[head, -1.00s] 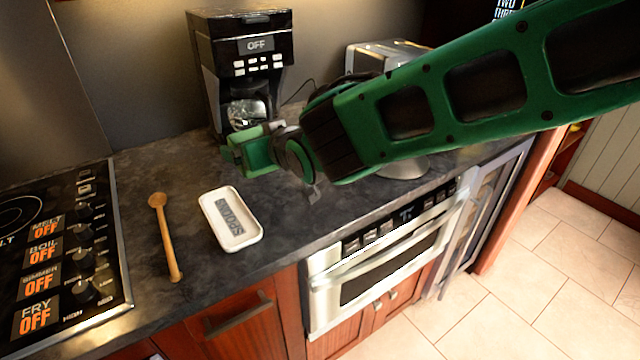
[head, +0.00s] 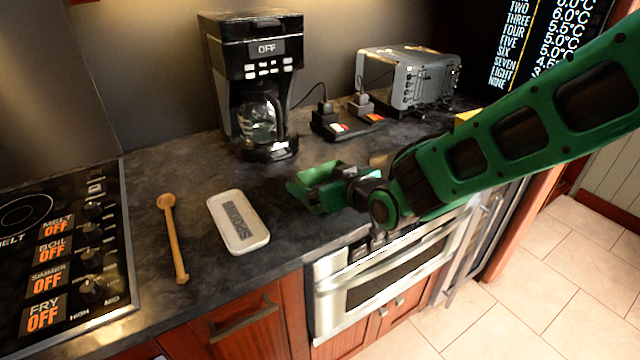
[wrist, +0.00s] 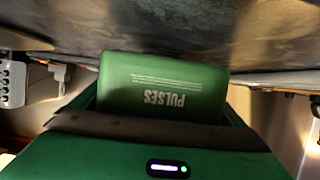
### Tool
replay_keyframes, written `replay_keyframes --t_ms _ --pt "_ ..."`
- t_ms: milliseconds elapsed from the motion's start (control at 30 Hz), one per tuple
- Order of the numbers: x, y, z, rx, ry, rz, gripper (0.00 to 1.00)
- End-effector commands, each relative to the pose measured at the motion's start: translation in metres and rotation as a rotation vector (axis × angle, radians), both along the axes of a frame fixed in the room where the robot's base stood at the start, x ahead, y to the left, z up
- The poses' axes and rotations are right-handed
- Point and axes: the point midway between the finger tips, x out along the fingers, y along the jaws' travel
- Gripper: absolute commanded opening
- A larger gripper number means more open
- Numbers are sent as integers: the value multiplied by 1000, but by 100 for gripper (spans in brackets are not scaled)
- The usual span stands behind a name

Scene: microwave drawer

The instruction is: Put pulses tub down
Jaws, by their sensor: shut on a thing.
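The pulses tub (wrist: 163,85) is green with pale lettering, which reads upside down in the wrist view. My green gripper (head: 320,187) is shut on it, over the dark countertop (head: 185,150) to the right of the white spoon rest. In the head view the tub and gripper are both green and hard to tell apart. In the wrist view the tub lies close to the dark counter surface; I cannot tell whether it touches.
A white spoon rest (head: 238,222), a wooden spoon (head: 172,240) and a stove (head: 70,250) are to the left. A coffee maker (head: 250,75) and a toaster (head: 405,80) stand behind. An oven front (head: 390,270) lies below the counter edge.

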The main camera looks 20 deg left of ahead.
Motion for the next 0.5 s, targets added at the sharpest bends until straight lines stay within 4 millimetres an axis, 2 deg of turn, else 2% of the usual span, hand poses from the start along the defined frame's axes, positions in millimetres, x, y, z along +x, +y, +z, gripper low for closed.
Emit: replay_keyframes --t_ms 133,500 --pt "0 0 -14 0 0 0 65" --pt "0 0 -17 0 0 0 65"
